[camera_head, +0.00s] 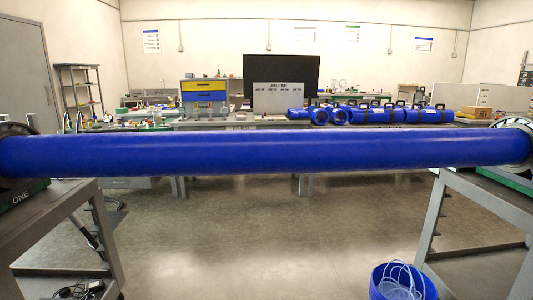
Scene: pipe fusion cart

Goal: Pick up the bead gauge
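I cannot make out the bead gauge in the head view; small items on the far benches are too small to tell apart. My gripper is not in the picture. A long blue pipe (265,151) lies level across the whole width, close in front of me. It rests between a cart at the left (62,222) and a cart at the right (478,200), with a dark round clamp or flange at each end.
A blue bucket (403,283) with clear tubing stands on the floor at lower right. Behind the pipe, a long bench holds blue pipe pieces (375,114), a yellow-and-blue drawer box (205,90) and a grey panel (279,98). Shelves (79,88) stand back left. The middle floor is clear.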

